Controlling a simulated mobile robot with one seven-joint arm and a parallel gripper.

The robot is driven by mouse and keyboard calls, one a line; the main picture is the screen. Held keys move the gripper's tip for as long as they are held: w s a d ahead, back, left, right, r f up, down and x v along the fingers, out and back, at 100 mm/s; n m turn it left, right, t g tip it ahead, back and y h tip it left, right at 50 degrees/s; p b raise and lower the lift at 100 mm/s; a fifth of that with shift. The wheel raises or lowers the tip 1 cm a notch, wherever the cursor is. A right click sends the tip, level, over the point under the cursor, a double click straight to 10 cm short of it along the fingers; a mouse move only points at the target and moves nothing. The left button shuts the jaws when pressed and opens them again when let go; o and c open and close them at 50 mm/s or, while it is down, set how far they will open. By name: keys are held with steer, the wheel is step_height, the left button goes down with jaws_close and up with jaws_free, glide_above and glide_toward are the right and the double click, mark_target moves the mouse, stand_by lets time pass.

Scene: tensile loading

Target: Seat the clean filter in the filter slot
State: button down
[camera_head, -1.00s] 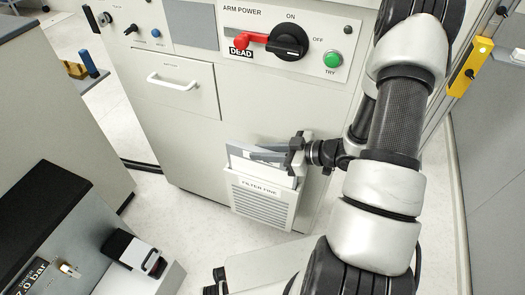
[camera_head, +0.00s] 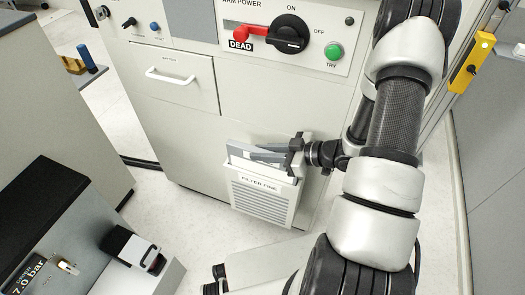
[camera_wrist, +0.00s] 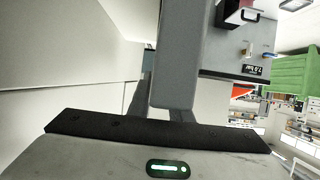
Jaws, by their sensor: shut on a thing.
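The filter slot (camera_head: 262,202) is a light louvred housing labelled "FILTER FINE", low on the front of the grey cabinet. A flat grey filter (camera_head: 240,151) stands in the open top of this housing, its upper part showing above the label. Its lower part is hidden inside, so I cannot tell how deep it sits. My gripper (camera_head: 285,156) is at the top right of the housing, shut on the filter. In the wrist view the filter (camera_wrist: 178,60) runs as a grey slab away from between the fingers (camera_wrist: 160,110).
Above are a drawer (camera_head: 172,75) with a white handle, a red and black arm power switch (camera_head: 287,38) marked "DEAD", and a green button (camera_head: 333,52). A dark unit reading 7.0 bar (camera_head: 50,225) stands at lower left. Pale floor lies between.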

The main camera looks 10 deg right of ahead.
steer(key=shift+f, duration=0.9)
steer(key=c, duration=1.5)
jaws_free()
steer(key=shift+c, duration=0.2)
steer(key=p+v, duration=0.4)
steer(key=v, duration=1.3)
steer(key=shift+d+r, duration=0.15)
steer(key=shift+d, duration=0.05)
